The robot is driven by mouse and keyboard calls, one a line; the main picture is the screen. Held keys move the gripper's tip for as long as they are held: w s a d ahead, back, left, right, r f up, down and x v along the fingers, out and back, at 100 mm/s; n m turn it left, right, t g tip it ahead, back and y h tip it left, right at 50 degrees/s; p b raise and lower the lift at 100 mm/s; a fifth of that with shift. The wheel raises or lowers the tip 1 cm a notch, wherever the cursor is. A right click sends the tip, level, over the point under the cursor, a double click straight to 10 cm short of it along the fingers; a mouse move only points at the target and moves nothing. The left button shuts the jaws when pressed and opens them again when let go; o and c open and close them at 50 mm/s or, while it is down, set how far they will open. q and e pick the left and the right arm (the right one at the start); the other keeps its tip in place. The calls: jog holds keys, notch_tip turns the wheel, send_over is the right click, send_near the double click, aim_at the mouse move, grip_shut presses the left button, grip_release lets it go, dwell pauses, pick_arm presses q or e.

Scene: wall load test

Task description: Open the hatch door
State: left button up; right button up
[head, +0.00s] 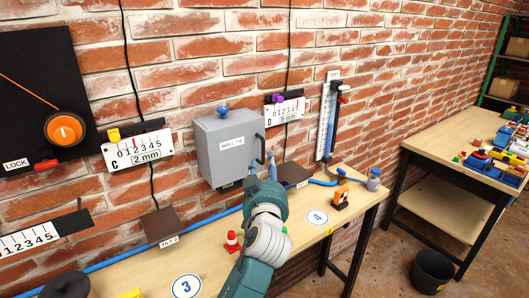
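The hatch door is the front of a grey wall box (226,150) labelled "WALL TIE", with a blue knob on top. It looks shut. A dark handle (261,148) stands at the right edge of the door.
A wooden bench (215,257) runs below the box, with a red-and-white cone (232,243), an orange item (341,196) and a blue pipe. Gauges (137,149) hang on the brick wall. A second table (450,140) with toy bricks and a black bin (432,271) are at right.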

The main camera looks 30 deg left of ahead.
aim_at(264, 151)
pick_arm(q)
jog(key=p+x, duration=0.1)
jog(key=x, duration=0.6)
jog(key=shift+p, duration=0.4)
jog(key=shift+w+f, duration=0.1)
jog(key=c, duration=0.7)
grip_shut()
